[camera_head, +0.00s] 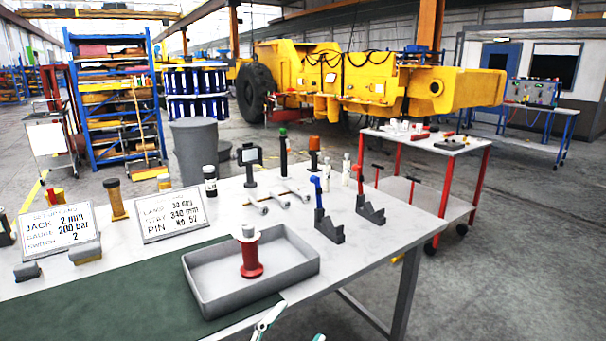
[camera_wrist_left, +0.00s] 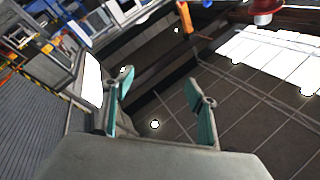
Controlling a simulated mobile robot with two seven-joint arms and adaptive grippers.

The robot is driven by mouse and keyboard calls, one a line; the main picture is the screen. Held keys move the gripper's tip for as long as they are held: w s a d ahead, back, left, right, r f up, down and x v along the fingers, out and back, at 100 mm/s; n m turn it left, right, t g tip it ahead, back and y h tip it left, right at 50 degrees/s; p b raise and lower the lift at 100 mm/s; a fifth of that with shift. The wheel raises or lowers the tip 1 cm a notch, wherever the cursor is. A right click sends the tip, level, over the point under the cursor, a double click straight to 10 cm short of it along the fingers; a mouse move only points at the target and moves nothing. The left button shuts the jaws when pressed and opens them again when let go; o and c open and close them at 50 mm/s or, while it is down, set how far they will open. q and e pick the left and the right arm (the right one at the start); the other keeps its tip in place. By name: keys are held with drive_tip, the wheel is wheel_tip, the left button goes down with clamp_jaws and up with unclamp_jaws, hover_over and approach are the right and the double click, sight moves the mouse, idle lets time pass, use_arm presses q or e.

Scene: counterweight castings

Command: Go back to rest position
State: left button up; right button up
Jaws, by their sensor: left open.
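My left gripper (camera_head: 292,329) shows only its teal-padded fingertips at the bottom edge of the head view, just in front of the table's near edge. It is open and nothing is between its fingers, as the left wrist view (camera_wrist_left: 158,84) also shows. A grey tray (camera_head: 207,299) sits on the table behind it. A red flanged piece with a pale top (camera_head: 250,258) stands upright in the tray, apart from the gripper. My right gripper is in neither view.
The work table (camera_head: 370,240) carries a green mat (camera_head: 120,312), two lettered signs (camera_head: 172,213) and two dark angled holders (camera_head: 330,229) with blue and red handles. A red-legged cart (camera_head: 437,147) stands behind right. Floor at lower right is clear.

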use_arm(q)
drive_tip(key=s+a+f+n+g+y, duration=0.1)
drive_tip(key=s+a+f+n+y, duration=0.2)
drive_tip(key=f, duration=0.5)
drive_tip(key=s+a+f+n+g+y, duration=0.1)
drive_tip(key=a+f+n+y, duration=0.2)
drive_tip(key=a+f, duration=0.4)
drive_tip(key=s+a+f+n+g+y, duration=0.1)
drive_tip(key=s+a+f+n+g, duration=0.1)
drive_tip(key=s+a+f, duration=0.2)
drive_tip(key=s+a+f+n+g+y, duration=0.2)
drive_tip(key=s+a+f+g, duration=0.1)
drive_tip(key=s+f, duration=0.7)
wheel_tip(320, 180, down, 3)
drive_tip(key=shift+a+r+y+p, duration=0.2)
drive_tip(key=shift+a+y+p, duration=0.15)
drive_tip(key=shift+a, duration=0.45)
